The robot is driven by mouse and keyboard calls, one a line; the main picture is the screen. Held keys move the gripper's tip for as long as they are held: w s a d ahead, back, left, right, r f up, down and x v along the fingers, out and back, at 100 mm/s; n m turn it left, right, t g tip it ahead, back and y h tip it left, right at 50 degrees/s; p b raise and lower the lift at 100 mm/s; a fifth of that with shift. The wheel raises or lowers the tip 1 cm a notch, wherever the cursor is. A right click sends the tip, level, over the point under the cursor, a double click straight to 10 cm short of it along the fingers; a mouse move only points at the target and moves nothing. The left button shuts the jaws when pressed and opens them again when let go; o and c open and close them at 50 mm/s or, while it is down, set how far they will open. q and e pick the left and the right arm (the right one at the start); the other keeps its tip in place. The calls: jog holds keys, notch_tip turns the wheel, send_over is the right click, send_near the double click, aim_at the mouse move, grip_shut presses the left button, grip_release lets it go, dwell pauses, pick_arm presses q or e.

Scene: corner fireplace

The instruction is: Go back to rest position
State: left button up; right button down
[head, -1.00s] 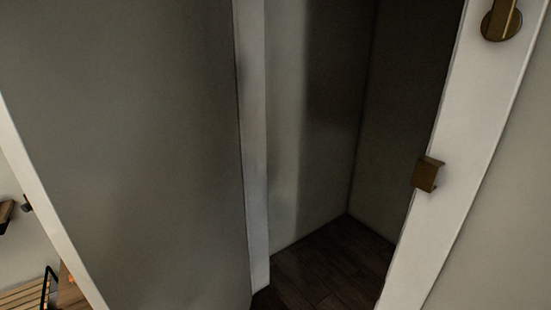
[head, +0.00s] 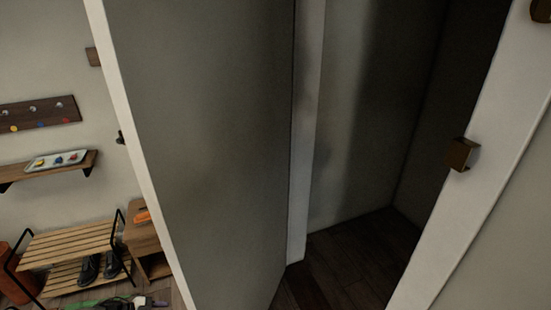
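Neither of my grippers shows in the head view. A grey door panel (head: 205,150) with a white edge stands open and fills the middle of the view. To its right is an open doorway with a dark wooden floor (head: 345,262) inside.
At the left, a wall shelf (head: 45,168) holds a tray (head: 55,160) with small colored items, below a hook rack (head: 38,115). A slatted shoe rack (head: 75,243) holds dark shoes (head: 88,268). A small wooden cabinet (head: 143,235) stands beside it. Items lie on the floor there.

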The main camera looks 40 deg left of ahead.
pick_arm(q)
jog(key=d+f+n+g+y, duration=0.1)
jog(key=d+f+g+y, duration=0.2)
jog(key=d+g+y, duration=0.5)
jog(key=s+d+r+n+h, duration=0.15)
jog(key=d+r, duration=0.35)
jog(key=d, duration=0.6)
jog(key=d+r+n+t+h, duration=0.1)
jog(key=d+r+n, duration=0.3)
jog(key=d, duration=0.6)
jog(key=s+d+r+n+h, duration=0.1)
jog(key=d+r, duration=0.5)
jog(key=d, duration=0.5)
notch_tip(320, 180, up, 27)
jog(key=p, duration=2.7)
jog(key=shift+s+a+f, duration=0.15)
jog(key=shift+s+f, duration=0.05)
